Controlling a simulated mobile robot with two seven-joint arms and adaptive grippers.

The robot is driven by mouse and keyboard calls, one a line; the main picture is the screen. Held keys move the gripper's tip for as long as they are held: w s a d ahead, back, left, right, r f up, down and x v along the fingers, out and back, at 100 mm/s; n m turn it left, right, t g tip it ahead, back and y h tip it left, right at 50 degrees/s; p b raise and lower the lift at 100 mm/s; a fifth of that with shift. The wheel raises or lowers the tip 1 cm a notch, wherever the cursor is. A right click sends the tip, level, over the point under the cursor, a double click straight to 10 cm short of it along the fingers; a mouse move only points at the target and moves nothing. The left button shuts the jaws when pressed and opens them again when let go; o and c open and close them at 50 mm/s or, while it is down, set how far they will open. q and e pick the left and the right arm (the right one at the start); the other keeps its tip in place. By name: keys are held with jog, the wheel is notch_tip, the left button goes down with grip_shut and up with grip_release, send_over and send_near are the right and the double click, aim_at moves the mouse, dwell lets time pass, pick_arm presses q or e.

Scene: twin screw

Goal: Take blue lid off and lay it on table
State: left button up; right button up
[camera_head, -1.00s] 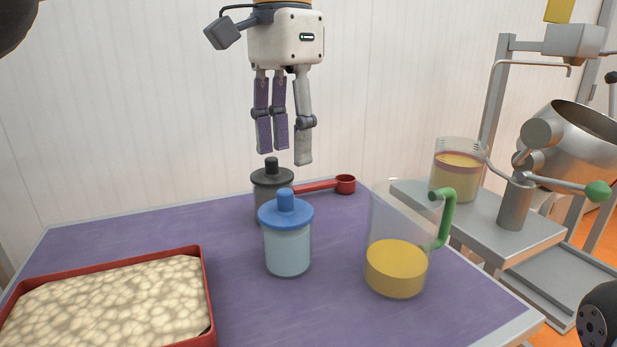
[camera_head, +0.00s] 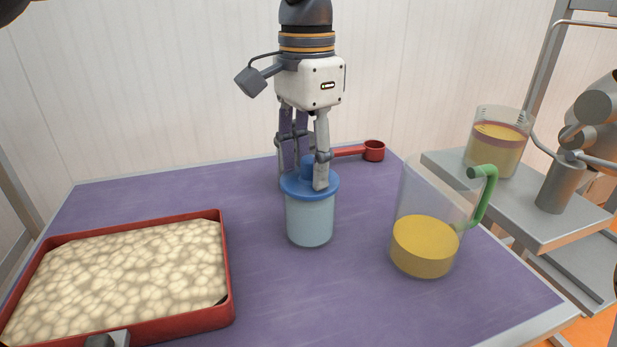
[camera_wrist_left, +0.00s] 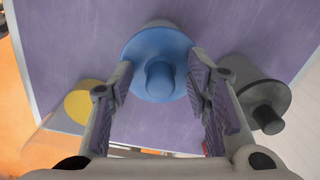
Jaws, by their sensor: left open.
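The blue lid (camera_head: 298,191) with its upright knob sits on a clear jar (camera_head: 310,222) with pale blue contents, standing on the purple table (camera_head: 275,285). My left gripper (camera_head: 305,178) points down over the lid, its fingers open around the knob, with fingertips low near the lid's top. In the left wrist view the blue lid (camera_wrist_left: 158,45) lies between and just beyond the open fingers (camera_wrist_left: 160,85), with a gap on both sides of the knob. Whether a fingertip touches the lid I cannot tell. My right gripper is out of view.
A red scoop (camera_head: 373,150) lies behind. A pitcher (camera_head: 425,247) with yellow contents stands right, a red tray (camera_head: 228,270) left. Table in front of the jar is clear.

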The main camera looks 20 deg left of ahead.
pick_arm(q)
jog(key=c, duration=1)
jog(key=shift+c, duration=0.2)
